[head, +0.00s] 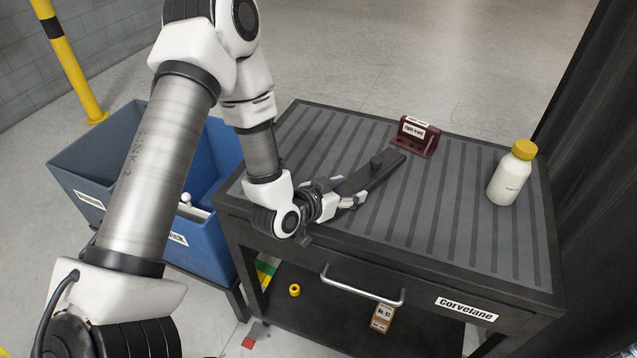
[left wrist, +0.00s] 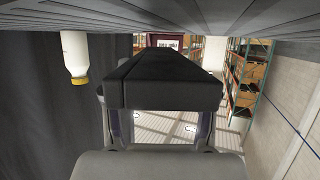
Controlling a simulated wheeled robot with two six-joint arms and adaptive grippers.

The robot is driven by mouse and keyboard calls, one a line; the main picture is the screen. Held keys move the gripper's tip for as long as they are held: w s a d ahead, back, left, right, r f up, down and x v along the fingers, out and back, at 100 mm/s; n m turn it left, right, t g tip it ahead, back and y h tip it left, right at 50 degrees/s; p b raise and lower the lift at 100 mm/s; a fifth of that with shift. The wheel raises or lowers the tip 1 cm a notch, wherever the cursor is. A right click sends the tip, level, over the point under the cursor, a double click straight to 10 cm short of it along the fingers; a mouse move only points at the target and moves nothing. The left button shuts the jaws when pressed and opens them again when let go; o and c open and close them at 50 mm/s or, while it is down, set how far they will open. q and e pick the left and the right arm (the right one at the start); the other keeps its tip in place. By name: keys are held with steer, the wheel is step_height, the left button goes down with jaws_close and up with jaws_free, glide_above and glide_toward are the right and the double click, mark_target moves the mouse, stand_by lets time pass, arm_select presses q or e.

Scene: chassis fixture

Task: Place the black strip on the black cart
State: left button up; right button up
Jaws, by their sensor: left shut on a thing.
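My left gripper (head: 350,192) is shut on the strip's near end. In the left wrist view the strip (left wrist: 165,85) lies between the two fingers, close to the ribbed cart top (left wrist: 235,20). I cannot tell whether the strip touches the cart top. My right gripper is not in view.
A dark red bracket (head: 416,136) stands beyond the strip's far end. A white bottle with a yellow cap (head: 507,180) stands at the cart's right. A blue bin (head: 80,168) is left of the cart. The cart top between strip and bottle is clear.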

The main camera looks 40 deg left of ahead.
arm_select(q)
steer(key=a+p, duration=0.1)
steer(key=a, duration=0.1)
steer(key=a+p, duration=0.1)
steer(key=a, duration=0.2)
steer(key=s+a+p, duration=0.1)
steer(key=a, duration=0.1)
steer(key=shift+a, duration=0.35)
step_height(320, 180, down, 3)
steer(key=shift+f, duration=0.15)
steer(key=shift+w+f, duration=0.1)
steer(key=shift+f, duration=0.25)
steer(key=o, duration=1.3)
steer(key=shift+r, duration=0.1)
